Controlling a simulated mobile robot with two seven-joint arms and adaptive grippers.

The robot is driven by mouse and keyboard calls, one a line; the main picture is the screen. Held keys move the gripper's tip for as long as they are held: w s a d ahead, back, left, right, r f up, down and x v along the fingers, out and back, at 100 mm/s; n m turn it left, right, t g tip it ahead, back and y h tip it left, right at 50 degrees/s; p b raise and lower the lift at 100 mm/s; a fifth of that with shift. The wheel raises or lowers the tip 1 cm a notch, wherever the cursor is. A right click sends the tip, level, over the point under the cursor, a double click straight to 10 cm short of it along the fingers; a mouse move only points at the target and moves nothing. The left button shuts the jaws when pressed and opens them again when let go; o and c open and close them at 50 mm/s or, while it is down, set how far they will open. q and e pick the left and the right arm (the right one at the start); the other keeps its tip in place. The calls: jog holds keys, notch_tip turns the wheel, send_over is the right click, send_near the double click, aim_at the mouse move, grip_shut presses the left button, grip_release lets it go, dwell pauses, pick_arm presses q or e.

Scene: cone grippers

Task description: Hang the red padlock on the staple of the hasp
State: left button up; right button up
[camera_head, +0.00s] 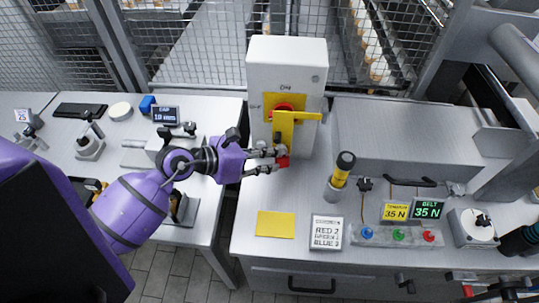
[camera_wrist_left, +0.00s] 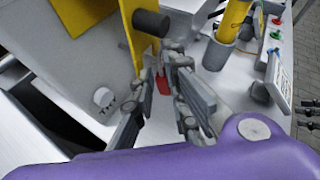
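The red padlock (camera_head: 284,162) is at the fingertips of my left gripper (camera_head: 273,161), in front of the white switch box. In the left wrist view the padlock (camera_wrist_left: 163,84) sits between the two fingertips (camera_wrist_left: 160,76), which look closed on it. Its shackle is not clear. A yellow handle and plate (camera_head: 284,128) stand on the box front over a red round part (camera_head: 284,106). The yellow plate (camera_wrist_left: 142,32) rises just beyond the fingers in the wrist view. The hasp's staple cannot be made out. My right gripper is not identifiable in view.
The white switch box (camera_head: 287,65) stands at the bench's back. A black-and-yellow cylinder (camera_head: 341,172) stands to the right. A yellow sheet (camera_head: 275,224) and a sign (camera_head: 326,231) lie in front. Blue, green and red buttons (camera_head: 398,236) are further right.

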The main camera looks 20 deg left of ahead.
pick_arm(q)
jog(key=o, duration=0.5)
jog(key=shift+s+a+f, duration=0.1)
jog(key=shift+s+f, duration=0.15)
jog(key=shift+f, duration=0.55)
jog(key=shift+s, duration=0.1)
jog(key=r+v, duration=0.1)
jog(key=v, duration=1.1)
jog(key=shift+w+r, duration=0.25)
jog(key=shift+w, duration=0.15)
